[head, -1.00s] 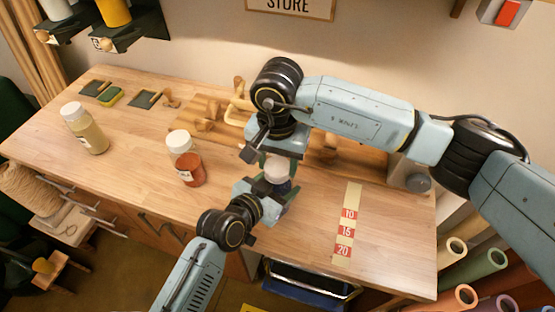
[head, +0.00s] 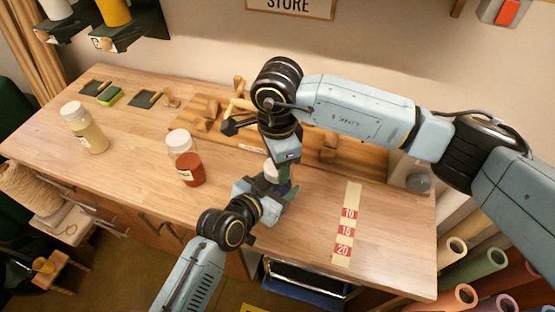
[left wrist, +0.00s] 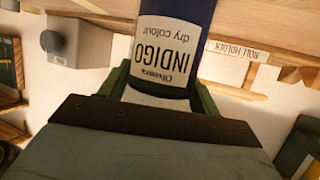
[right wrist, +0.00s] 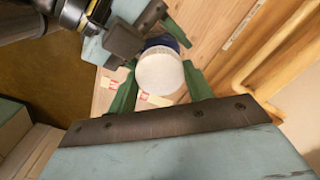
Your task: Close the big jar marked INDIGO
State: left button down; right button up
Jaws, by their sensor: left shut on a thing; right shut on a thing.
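The big INDIGO jar (head: 280,189) stands at the table's front middle, mostly hidden by my grippers in the head view. My left gripper (head: 277,193) is shut around the jar from the front. A round white lid (right wrist: 160,70) sits on top of the jar. My right gripper (right wrist: 158,88) comes from above, its green fingers shut on the lid's sides. The lid also shows in the head view (head: 271,170). I cannot tell how tightly it is seated.
A jar of red powder (head: 186,158) stands left of my grippers, and a jar of yellowish powder (head: 84,127) farther left. A wooden rack (head: 205,122) lies behind. A numbered strip (head: 346,225) lies to the right. The table between the two left jars is clear.

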jog(key=o, duration=1.1)
jog(key=shift+r, duration=2.25)
jog(key=shift+c, duration=0.4)
jog(key=n, duration=0.1)
jog(key=r+n, duration=0.1)
jog(key=n, duration=0.2)
jog(key=shift+r+n, duration=0.3)
jog(key=shift+r, duration=0.05)
jog(key=n, duration=0.2)
jog(key=r+n, duration=0.1)
jog(key=n, duration=0.2)
jog(key=shift+r+n, duration=0.3)
jog(key=shift+r, duration=0.1)
